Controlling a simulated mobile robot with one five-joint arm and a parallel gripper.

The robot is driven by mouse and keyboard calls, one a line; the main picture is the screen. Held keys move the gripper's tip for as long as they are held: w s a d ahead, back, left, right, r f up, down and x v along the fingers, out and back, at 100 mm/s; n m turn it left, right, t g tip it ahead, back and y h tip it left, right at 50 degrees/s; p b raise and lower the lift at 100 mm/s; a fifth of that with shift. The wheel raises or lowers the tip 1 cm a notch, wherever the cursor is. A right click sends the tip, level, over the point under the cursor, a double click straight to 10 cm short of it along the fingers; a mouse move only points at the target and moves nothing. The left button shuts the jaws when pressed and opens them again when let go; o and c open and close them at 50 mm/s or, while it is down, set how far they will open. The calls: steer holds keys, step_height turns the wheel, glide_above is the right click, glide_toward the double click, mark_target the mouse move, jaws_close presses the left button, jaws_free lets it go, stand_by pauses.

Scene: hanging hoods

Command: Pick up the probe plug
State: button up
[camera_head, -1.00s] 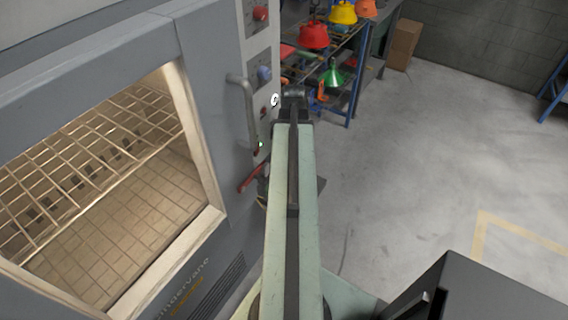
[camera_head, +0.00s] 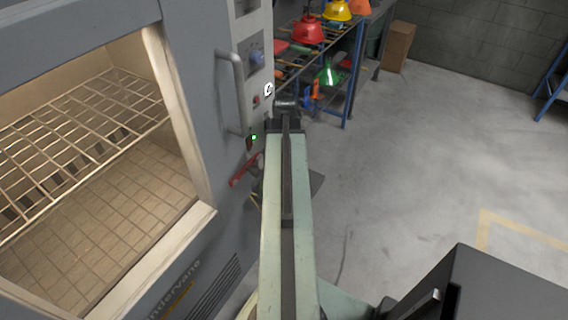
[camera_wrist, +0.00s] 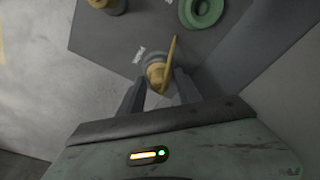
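A brass-coloured plug (camera_wrist: 157,71) sits on a grey panel (camera_wrist: 105,38) in the wrist view, beside small white lettering that seems to read PROBE; I take it for the probe plug. A thin yellow strip rises from its right side. My gripper (camera_wrist: 157,88) has its two dark fingers apart, one on each side of the plug's near end. I cannot tell whether they touch it. In the head view my gripper (camera_head: 287,104) is at the far end of my arm, beside the oven's control column; the plug cannot be made out there.
A green ring (camera_wrist: 203,9) and another brass fitting (camera_wrist: 108,5) are on the panel near the plug. The oven (camera_head: 190,100) stands at left with a vertical handle (camera_head: 232,90) and a red lever (camera_head: 245,169). A shelf with coloured hoods (camera_head: 309,31) is behind; open floor lies right.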

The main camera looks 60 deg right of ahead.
jaws_close()
